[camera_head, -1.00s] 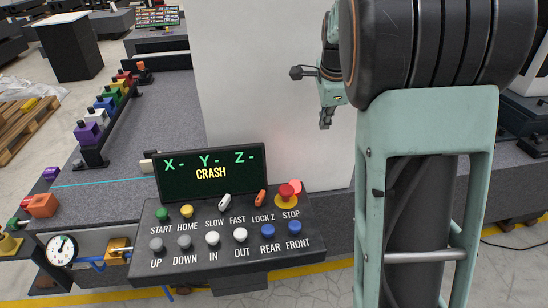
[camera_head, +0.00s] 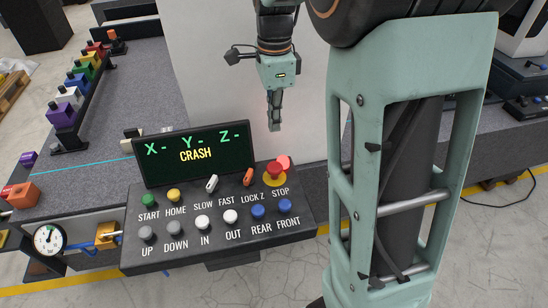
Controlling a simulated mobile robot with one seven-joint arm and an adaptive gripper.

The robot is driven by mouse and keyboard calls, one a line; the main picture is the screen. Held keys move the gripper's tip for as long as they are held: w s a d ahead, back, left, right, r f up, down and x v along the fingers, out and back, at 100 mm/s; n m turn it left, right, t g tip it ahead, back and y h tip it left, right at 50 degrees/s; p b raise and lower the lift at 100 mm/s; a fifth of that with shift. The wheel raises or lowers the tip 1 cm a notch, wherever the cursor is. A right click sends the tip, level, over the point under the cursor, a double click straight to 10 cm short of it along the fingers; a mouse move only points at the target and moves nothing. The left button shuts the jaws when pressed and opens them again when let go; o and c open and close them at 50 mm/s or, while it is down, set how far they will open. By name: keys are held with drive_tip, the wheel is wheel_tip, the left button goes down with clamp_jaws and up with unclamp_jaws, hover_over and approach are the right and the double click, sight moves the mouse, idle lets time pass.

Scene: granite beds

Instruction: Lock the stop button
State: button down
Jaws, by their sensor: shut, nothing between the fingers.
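The stop button (camera_head: 274,171) is a red mushroom cap on a yellow base, at the upper right of the black control panel (camera_head: 200,258), above the word STOP. A second, lighter red piece (camera_head: 284,162) shows just behind it; I cannot tell what it is. My gripper (camera_head: 274,127) points down, shut and empty, above and behind the stop button and apart from it. The orange LOCK Z switch (camera_head: 249,177) sits just left of the button. The panel's screen (camera_head: 195,154) reads "X- Y- Z- CRASH".
Several coloured push buttons and a white SLOW/FAST switch (camera_head: 212,183) fill the panel. A pale upright block (camera_head: 225,80) stands behind it on the grey granite bed (camera_head: 135,90). A dial gauge (camera_head: 47,239) is at the lower left. My arm covers the right side.

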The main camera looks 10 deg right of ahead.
sight(275, 168)
wheel_tip(275, 168, down, 13)
drive_tip(key=shift+f, duration=0.1)
idle(0.3)
drive_tip(key=shift+b, duration=0.3)
wheel_tip(275, 168, down, 2)
drive_tip(key=shift+b, duration=0.5)
drive_tip(key=shift+s+f, duration=0.2)
drive_tip(key=shift+s, duration=0.1)
drive_tip(key=shift+r+p, duration=0.55)
drive_tip(key=shift+r, duration=0.05)
wheel_tip(275, 168, up, 14)
drive_tip(key=p, duration=0.2)
drive_tip(key=shift+w+f, duration=0.2)
drive_tip(key=shift+w, duration=0.1)
